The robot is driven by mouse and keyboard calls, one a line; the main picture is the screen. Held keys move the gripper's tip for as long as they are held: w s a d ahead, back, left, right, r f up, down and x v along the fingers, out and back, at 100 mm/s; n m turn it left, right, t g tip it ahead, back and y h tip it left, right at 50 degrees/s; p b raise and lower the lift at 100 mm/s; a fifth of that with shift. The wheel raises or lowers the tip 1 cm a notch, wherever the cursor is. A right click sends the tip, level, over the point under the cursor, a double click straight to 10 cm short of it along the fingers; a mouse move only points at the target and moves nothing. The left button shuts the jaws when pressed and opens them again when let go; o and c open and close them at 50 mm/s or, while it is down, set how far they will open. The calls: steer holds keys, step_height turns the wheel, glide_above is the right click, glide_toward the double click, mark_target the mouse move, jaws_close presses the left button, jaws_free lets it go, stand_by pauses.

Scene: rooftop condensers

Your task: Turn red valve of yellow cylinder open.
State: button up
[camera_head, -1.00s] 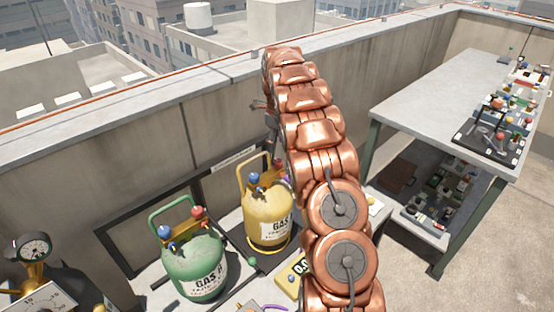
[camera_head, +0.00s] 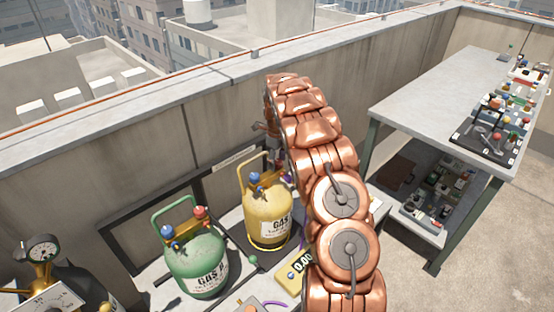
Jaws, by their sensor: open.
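My gripper (camera_head: 273,155) is a small dark shape below the end of my copper arm, close above the right side of the cylinder's top. It is open. I cannot tell whether its fingers touch the valve.
A green cylinder (camera_head: 196,262) with its own red and blue knobs stands to the left. A pressure gauge (camera_head: 43,248) is at far left. The concrete parapet (camera_head: 160,150) runs close behind. A cluttered table (camera_head: 430,95) is at right.

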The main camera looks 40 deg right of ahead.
steer(key=shift+c, duration=0.3)
steer(key=c, duration=1.1)
steer(key=shift+f+b, duration=0.1)
steer(key=shift+b, duration=0.2)
